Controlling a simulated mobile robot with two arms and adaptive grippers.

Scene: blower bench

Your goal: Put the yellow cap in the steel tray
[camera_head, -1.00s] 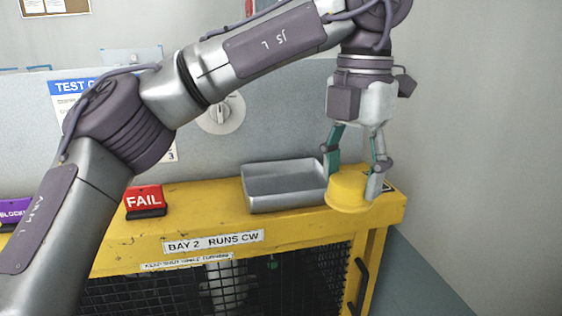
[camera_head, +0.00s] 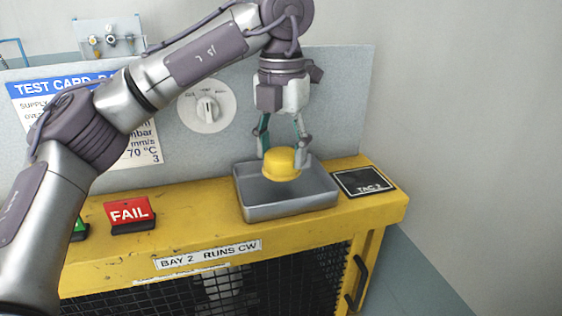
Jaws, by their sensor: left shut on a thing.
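The yellow cap (camera_head: 281,164) is round and is held between the fingers of my left gripper (camera_head: 283,158). The gripper points down and is shut on the cap. The cap hangs over the steel tray (camera_head: 288,211), in front of its back part; I cannot tell exactly how high above the floor it is. The steel tray is open, rectangular and looks empty apart from the cap over it. It stands on the yellow bench top. My right gripper is not in view.
A red FAIL sign (camera_head: 130,214) stands left of the tray. A black square plate (camera_head: 363,182) marked TAG or similar lies right of it. A grey panel with a round dial (camera_head: 207,106) rises behind. The yellow bench top (camera_head: 185,211) is clear between sign and tray.

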